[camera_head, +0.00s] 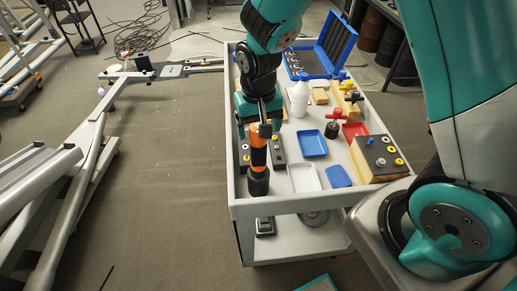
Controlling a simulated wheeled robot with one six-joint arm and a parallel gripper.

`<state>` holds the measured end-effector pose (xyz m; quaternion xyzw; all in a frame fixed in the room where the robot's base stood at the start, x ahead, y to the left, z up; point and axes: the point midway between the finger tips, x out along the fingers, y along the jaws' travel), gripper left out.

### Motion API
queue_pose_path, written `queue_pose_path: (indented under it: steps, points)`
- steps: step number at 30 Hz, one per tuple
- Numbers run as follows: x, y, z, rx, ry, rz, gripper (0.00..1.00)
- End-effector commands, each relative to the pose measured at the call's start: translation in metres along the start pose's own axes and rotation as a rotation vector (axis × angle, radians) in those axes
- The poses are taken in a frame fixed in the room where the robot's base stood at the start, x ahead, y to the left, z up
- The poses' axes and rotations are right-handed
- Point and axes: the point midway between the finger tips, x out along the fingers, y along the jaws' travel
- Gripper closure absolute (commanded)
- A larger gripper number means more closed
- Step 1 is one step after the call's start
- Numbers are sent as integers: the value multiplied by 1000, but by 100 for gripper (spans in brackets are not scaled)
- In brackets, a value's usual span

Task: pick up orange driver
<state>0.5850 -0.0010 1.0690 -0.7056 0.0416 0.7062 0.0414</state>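The orange driver (258,157), orange with black parts, is upright at the left front of the grey cart (290,207). Its dark lower end (258,184) is near the cart's front edge; I cannot tell whether it rests on the cart or hangs above it. My teal gripper (261,118) points down at the driver's upper end and overlaps it in the picture. The fingertips are small and partly hidden, so I cannot tell whether they close on the driver.
A black block with knobs (277,152) stands behind the driver. Blue trays (312,143), a white tray (304,178), a white bottle (299,97), a knobbed box (379,157) and an open blue case (322,52) crowd the cart.

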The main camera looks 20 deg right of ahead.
Motion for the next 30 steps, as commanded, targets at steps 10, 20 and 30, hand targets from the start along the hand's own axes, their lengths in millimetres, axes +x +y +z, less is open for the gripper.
queue_pose_path:
  steps: [10,20,30]
  points:
    - [27,0,0,0,0,0,20]
    - [26,0,0,0,1,0,64]
    - [25,0,0,0,2,-1,90]
